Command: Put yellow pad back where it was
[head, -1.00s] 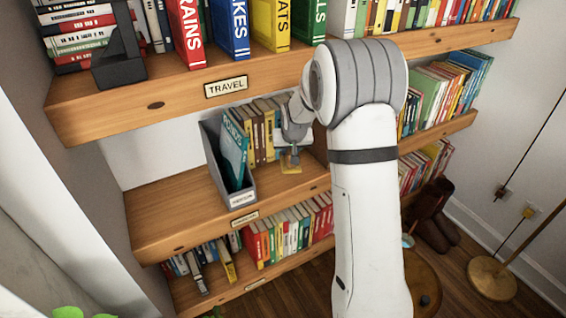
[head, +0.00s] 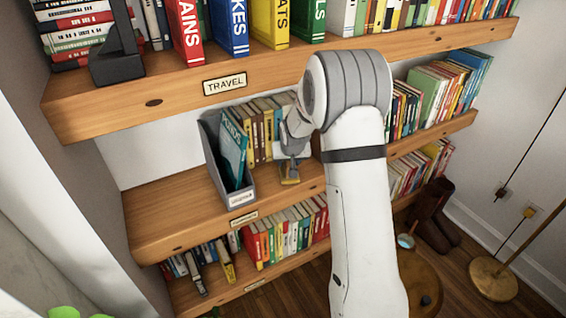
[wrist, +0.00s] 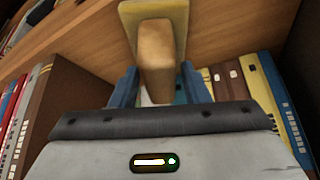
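The yellow pad (head: 289,180) shows just below my gripper (head: 291,163) in the head view, over the middle shelf near its front edge. In the wrist view the yellow pad (wrist: 180,15) is a flat piece with a tan block-like grip. My blue fingers (wrist: 158,82) stand either side of that grip and appear shut on it. The exact finger contact is partly hidden by the gripper body. I cannot tell whether the pad touches the shelf.
A grey magazine holder (head: 213,165) with a teal book stands left of my gripper on the middle shelf (head: 165,212). A row of books (head: 262,130) stands behind. The upper shelf (head: 150,103) overhangs. The shelf left of the holder is clear.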

